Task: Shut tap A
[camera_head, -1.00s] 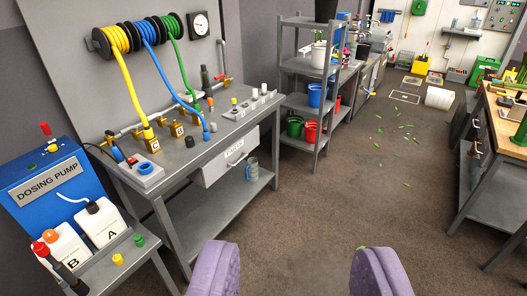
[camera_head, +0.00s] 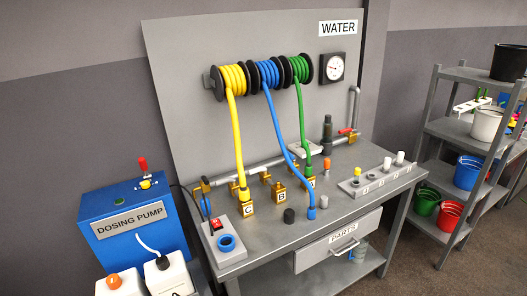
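The water bench (camera_head: 330,232) stands in the middle of the view. On it is a row of brass taps on a grey pipe. Tap A (camera_head: 311,184) is the right one, with the green hose (camera_head: 302,120) coming down to it; its handle is not clear. Tap B (camera_head: 281,196) is in the middle, with no hose on it. Tap C (camera_head: 247,209) is at the left, with the yellow hose (camera_head: 235,140) on it. The blue hose (camera_head: 282,140) ends on the bench top in front. My gripper is not in view.
A red lever (camera_head: 347,131) sits on the pipe at the back right. A small switch box (camera_head: 226,240) and a rack with caps (camera_head: 378,179) flank the taps. The blue dosing pump (camera_head: 135,215) is at left, grey shelves (camera_head: 450,130) at right.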

